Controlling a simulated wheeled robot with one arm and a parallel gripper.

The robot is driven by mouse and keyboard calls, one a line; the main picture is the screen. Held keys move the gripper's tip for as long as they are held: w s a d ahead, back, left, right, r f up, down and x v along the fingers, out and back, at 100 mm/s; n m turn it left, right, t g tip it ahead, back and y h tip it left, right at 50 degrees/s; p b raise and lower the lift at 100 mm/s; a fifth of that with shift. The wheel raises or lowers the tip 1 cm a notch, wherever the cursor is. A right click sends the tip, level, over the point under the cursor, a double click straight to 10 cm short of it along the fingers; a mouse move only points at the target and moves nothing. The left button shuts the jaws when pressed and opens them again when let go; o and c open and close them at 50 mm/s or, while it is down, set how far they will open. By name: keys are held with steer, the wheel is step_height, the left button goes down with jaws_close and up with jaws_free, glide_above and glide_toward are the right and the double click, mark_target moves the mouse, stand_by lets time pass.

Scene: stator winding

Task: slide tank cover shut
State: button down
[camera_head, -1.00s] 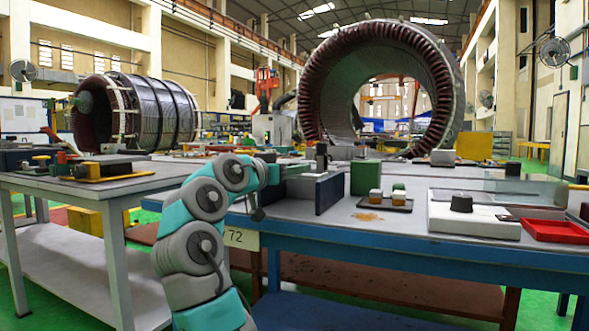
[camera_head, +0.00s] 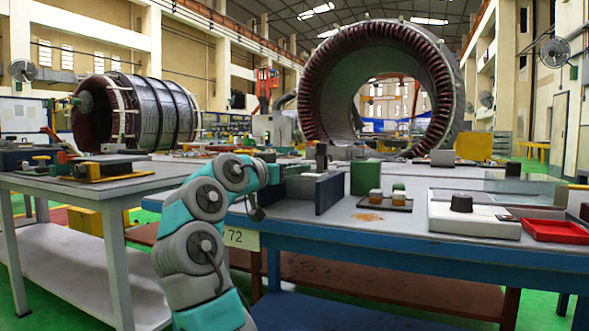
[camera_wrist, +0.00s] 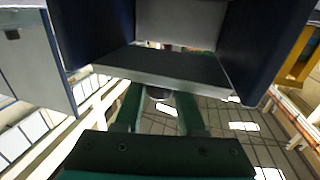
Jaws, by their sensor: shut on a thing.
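In the wrist view my gripper (camera_wrist: 158,100) reaches up from its green body with two green fingers. Its tips meet the near edge of a flat grey slab, which looks like the tank cover (camera_wrist: 165,66), and are shut on it; the exact contact is partly hidden. The slab lies between two dark blue walls of the tank (camera_wrist: 82,35), with a paler grey face beyond it. In the head view the tank (camera_head: 328,192) shows as a blue-grey upright panel with grey parts beside it. My teal and grey arm ends at its left, and the fingers cannot be made out there.
The tank stands on a blue-framed workbench (camera_head: 420,240). To its right are a green block (camera_head: 365,178), a small dark tray (camera_head: 385,205), a white box (camera_head: 472,222) and a red tray (camera_head: 555,231). A grey table (camera_head: 120,186) stands at left.

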steer(key=x, duration=0.1)
steer(key=p+x, duration=0.1)
steer(key=x, duration=0.1)
steer(key=shift+w+a, duration=0.15)
steer(key=shift+w, duration=0.35)
steer(key=c, duration=0.5)
jaws_free()
steer(key=shift+b+v, duration=0.6)
steer(key=shift+v, duration=3.4)
